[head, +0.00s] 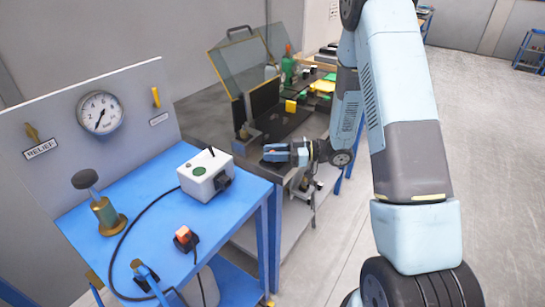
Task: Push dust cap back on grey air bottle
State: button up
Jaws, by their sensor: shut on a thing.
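My gripper (274,153) is in the middle of the head view, reaching left over the dark bench beyond the blue table. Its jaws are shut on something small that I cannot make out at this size. I cannot pick out the dust cap with certainty. A pale grey bottle-like thing (270,72) stands beside a green bottle (288,68) at the back of the bench, well behind my gripper. I cannot tell whether it is the grey air bottle. Another pale rounded body (203,287) shows partly under the blue table, mostly hidden by it.
The blue table (150,180) at left carries a white control box (205,174), a brass valve (106,214), an orange-topped switch (185,238) and a black cable. A gauge panel (60,130) stands behind it. A clear tilted guard (240,65) rises behind my gripper. Floor at right is open.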

grip_shut()
